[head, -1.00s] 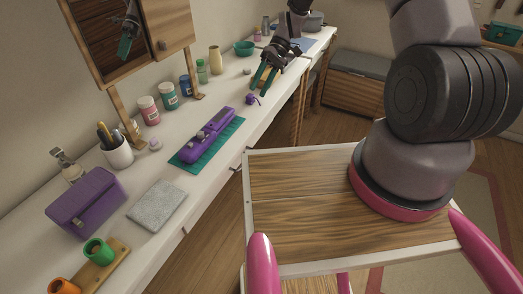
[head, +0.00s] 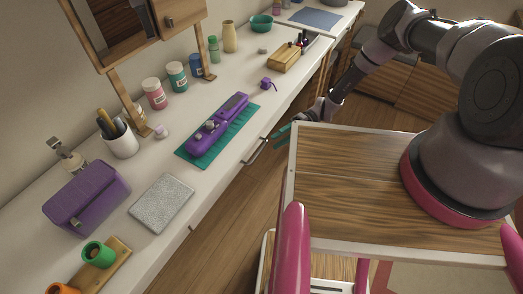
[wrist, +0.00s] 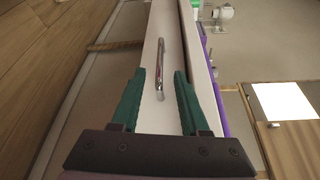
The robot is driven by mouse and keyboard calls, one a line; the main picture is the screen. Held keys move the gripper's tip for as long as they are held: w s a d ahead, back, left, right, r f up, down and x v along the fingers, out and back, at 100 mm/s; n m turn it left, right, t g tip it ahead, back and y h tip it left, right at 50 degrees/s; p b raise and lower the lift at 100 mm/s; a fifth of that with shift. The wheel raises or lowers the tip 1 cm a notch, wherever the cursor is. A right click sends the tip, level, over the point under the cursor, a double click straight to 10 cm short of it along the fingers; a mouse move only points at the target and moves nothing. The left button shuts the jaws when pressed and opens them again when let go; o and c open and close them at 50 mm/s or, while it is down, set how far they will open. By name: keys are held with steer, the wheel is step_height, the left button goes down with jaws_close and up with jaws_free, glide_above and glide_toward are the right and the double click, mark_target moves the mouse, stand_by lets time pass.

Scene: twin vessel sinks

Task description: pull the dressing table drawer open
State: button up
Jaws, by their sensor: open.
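The dressing table (head: 215,178) is a long white table with drawers along its front edge. A metal bar handle (head: 256,152) sits on the drawer front just below the tabletop edge, and the drawer looks flush. In the wrist view the handle (wrist: 161,65) runs lengthwise along the white drawer front (wrist: 150,45). My gripper (head: 284,134) is in front of the table edge, right of the handle in the head view. In the wrist view my gripper (wrist: 160,72) is open, with the handle lined up between its green fingers. I cannot tell how far the fingertips are from it.
A purple device (head: 215,126) lies on a teal mat (head: 240,122) on the tabletop near this handle. My wood-topped base fills the near right.

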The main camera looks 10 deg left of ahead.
mark_target(259, 152)
steer(key=x, duration=0.9)
jaws_close()
stand_by(1.2)
